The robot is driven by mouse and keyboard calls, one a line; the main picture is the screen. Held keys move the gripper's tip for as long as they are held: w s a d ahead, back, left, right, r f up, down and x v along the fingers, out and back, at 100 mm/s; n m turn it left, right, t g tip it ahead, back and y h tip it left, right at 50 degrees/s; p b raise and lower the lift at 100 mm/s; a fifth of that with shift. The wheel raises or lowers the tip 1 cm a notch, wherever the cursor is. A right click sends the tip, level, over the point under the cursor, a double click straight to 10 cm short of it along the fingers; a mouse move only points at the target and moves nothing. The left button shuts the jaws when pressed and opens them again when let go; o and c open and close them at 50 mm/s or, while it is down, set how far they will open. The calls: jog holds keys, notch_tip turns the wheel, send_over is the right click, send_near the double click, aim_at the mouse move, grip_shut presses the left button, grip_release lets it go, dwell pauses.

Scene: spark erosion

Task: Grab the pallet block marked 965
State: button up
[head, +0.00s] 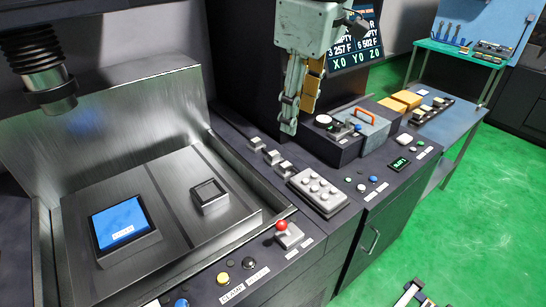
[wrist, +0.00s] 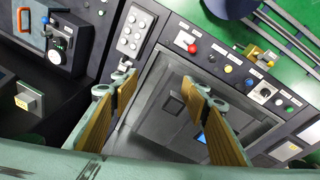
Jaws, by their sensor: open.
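No marking 965 is legible in either view, so I cannot tell which block carries it. Small dark blocks with pale tops (head: 440,102) stand on the side table at the right in the head view. A dark block with a pale top (wrist: 28,98) shows at the left of the wrist view; its marking is unreadable. My gripper (head: 289,128) hangs fingers down above the console in the head view. In the wrist view my gripper (wrist: 157,95) has its two wood-coloured fingers wide apart, with nothing between them.
The machine tank (head: 85,200) holds a blue-topped block (head: 122,222) and a small square fixture (head: 209,195). A red-knobbed lever (head: 283,226) and a grey button pad (head: 318,190) rise from the console. A box with an orange handle (head: 360,128) stands behind. Green floor lies right.

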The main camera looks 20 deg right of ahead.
jog(key=w+d+f+n+g+p, duration=0.1)
jog(key=w+f+n, duration=0.2)
jog(key=w, duration=0.6)
jog(key=w+d+f+n+p, duration=0.1)
jog(key=w+f+n, duration=0.25)
jog(key=w, duration=0.55)
jog(key=w+d+f+n+g+p, duration=0.1)
jog(key=w+f+n, duration=0.5)
jog(key=w+f, duration=0.9)
notch_tip(320, 180, down, 2)
jog(key=shift+w+d+p, duration=0.25)
jog(key=shift+d+p, duration=0.3)
jog(key=shift+d, duration=0.55)
jog(key=shift+f+n, duration=0.15)
jog(key=shift+n, duration=0.1)
send_over(274, 153)
jog(key=shift+w+f, duration=0.15)
jog(key=shift+f, duration=4.05)
jog(key=shift+f, duration=0.1)
jog(key=shift+f, duration=2.45)
